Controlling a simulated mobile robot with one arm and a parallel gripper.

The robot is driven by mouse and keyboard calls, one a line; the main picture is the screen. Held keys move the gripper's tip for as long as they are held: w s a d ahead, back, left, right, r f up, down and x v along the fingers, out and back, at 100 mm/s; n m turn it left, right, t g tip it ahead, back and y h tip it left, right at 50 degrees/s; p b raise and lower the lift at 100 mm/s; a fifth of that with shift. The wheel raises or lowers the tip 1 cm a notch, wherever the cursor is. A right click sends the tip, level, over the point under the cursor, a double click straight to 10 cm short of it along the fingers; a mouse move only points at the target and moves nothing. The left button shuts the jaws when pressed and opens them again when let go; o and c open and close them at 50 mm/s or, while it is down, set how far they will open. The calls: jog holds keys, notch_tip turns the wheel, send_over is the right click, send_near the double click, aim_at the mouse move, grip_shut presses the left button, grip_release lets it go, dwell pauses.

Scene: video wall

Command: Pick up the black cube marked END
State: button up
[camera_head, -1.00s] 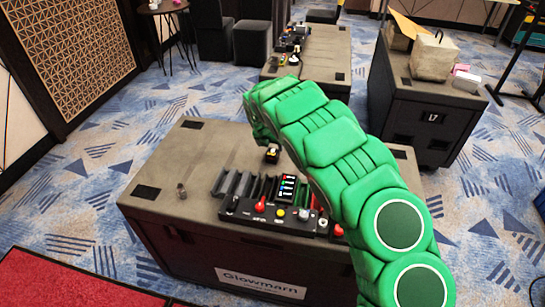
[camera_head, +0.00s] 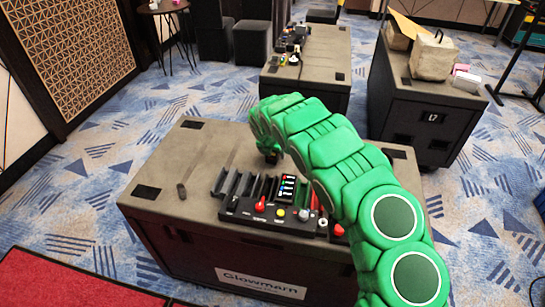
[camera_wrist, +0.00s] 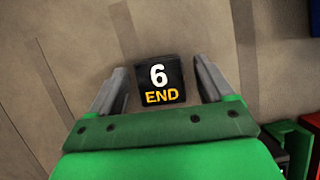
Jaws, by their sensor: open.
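The black cube marked "6 END" (camera_wrist: 158,82) shows in the wrist view, its white and yellow marking facing the camera. It rests on the brown-grey top of the case (camera_head: 205,150). My gripper (camera_wrist: 159,72) is open, with one finger on each side of the cube and a narrow gap visible on both sides. I cannot tell how far down the fingers reach beside it. In the head view my green arm reaches over the case, and its end hides most or all of the cube.
A control panel (camera_head: 265,217) with red levers, buttons and a row of upright slots stands at the front of the case, close to my arm. A small dark cylinder (camera_head: 181,190) stands on the left. The left part of the case top is mostly clear.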

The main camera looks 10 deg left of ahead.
jog(key=c, duration=1.1)
